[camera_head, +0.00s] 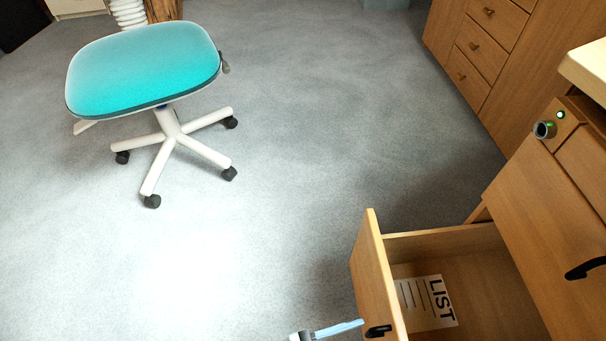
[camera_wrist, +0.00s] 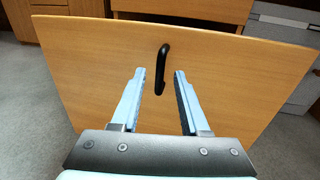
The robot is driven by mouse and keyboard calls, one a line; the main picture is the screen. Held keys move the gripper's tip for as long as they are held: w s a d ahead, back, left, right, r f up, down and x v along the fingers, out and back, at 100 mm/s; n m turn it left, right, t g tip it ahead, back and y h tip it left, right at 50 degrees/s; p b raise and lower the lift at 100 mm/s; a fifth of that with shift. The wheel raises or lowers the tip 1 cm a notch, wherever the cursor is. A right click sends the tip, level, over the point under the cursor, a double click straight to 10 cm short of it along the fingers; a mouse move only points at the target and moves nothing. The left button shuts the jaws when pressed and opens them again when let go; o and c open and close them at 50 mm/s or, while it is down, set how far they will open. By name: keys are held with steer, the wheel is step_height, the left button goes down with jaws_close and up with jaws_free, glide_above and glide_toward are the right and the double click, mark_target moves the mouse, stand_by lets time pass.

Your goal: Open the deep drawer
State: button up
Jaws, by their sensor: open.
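The deep drawer (camera_head: 374,275) stands pulled out from the wooden cabinet at the lower right of the head view. Its wooden front also fills much of the wrist view (camera_wrist: 95,60). The drawer's black handle (camera_head: 378,331) is on its front and shows in the wrist view (camera_wrist: 162,68) just beyond my fingertips. My gripper (camera_wrist: 158,72) is open, with the handle between and slightly ahead of its two light blue fingers. I cannot tell if they touch it. In the head view only part of my gripper (camera_head: 340,328) shows at the bottom edge, beside the handle.
A paper marked LIST (camera_head: 426,302) lies inside the open drawer. The cabinet (camera_head: 545,215) has another black handle (camera_head: 585,268) at right. A turquoise swivel chair (camera_head: 145,68) stands at upper left. More wooden drawers (camera_head: 478,47) stand at the back right. The grey floor (camera_head: 290,150) between is clear.

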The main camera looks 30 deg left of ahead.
steer(key=v, duration=1.1)
steer(key=shift+s, duration=0.1)
